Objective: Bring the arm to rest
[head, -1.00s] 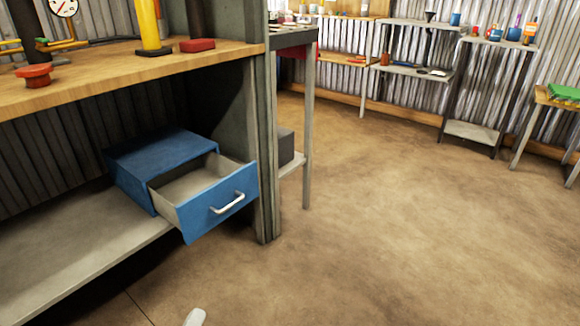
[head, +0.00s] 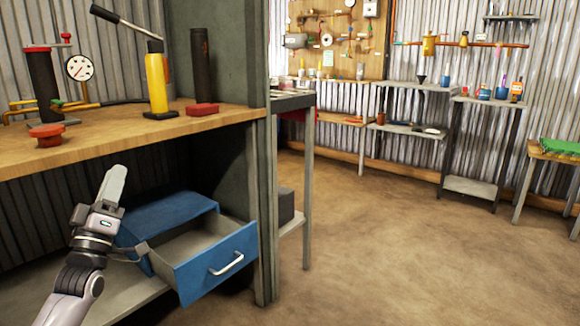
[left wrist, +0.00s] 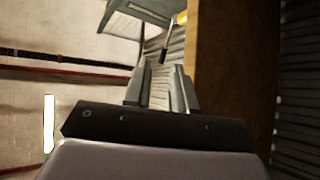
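My left arm comes in from the lower left in the head view, in front of the bench. Its gripper (head: 112,185) points up, just below the front edge of the worktop, and partly covers the blue drawer box (head: 180,205). In the left wrist view the two grey fingers (left wrist: 159,80) stand apart with a gap and nothing between them. The blue drawer (head: 222,263) with its white handle is pulled out on the low shelf; the part of its inside that shows is empty. My right gripper does not show.
The wooden worktop (head: 150,130) overhangs the shelf; its brown edge is close beside the fingers in the left wrist view. On it stand a yellow cylinder (head: 157,85), a gauge (head: 79,67) and red parts. The floor (head: 380,240) to the right is clear.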

